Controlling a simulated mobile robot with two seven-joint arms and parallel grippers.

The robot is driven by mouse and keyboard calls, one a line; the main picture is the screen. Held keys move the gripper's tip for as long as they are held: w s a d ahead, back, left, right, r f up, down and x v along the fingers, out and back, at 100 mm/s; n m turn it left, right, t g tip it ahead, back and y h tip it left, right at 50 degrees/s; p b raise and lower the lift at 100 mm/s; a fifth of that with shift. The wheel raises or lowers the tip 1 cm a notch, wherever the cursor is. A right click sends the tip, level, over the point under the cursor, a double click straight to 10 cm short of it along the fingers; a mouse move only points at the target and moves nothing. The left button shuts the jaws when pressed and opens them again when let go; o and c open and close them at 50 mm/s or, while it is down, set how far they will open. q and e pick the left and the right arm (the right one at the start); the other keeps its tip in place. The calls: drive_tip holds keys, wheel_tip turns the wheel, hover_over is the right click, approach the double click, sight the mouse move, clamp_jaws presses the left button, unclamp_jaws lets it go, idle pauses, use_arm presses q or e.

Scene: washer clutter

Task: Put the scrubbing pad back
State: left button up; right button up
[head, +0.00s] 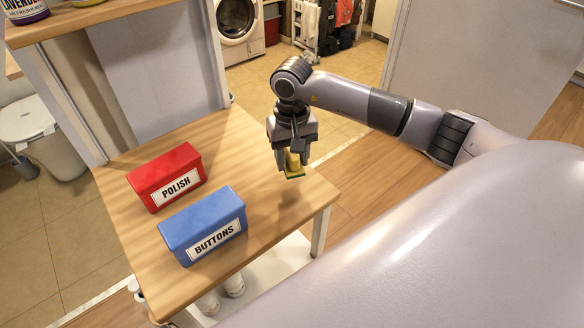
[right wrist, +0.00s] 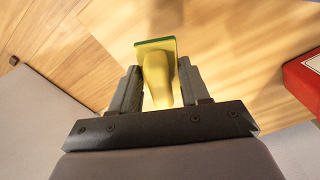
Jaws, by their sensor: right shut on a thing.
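The scrubbing pad (head: 294,166) is yellow with a green face. My right gripper (head: 293,152) is shut on it and holds it above the right part of the wooden table (head: 262,203). In the right wrist view the pad (right wrist: 158,75) sits between the two fingers (right wrist: 160,92), with its green edge at the far end. The pad's shadow falls on the table below it, so it appears to hang clear of the top. My left gripper is not in view.
A red box labelled POLISH (head: 168,178) and a blue box labelled BUTTONS (head: 204,226) stand on the left half of the table. An upper shelf (head: 75,20) with partly cut-off containers is at top left. The table's right part is clear.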

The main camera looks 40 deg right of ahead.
sight(292, 170)
wheel_tip(292, 170, down, 4)
drive_tip(key=shift+f, duration=0.1)
drive_tip(key=shift+f, duration=0.15)
drive_tip(key=o, duration=0.9)
drive_tip(key=shift+o, duration=0.2)
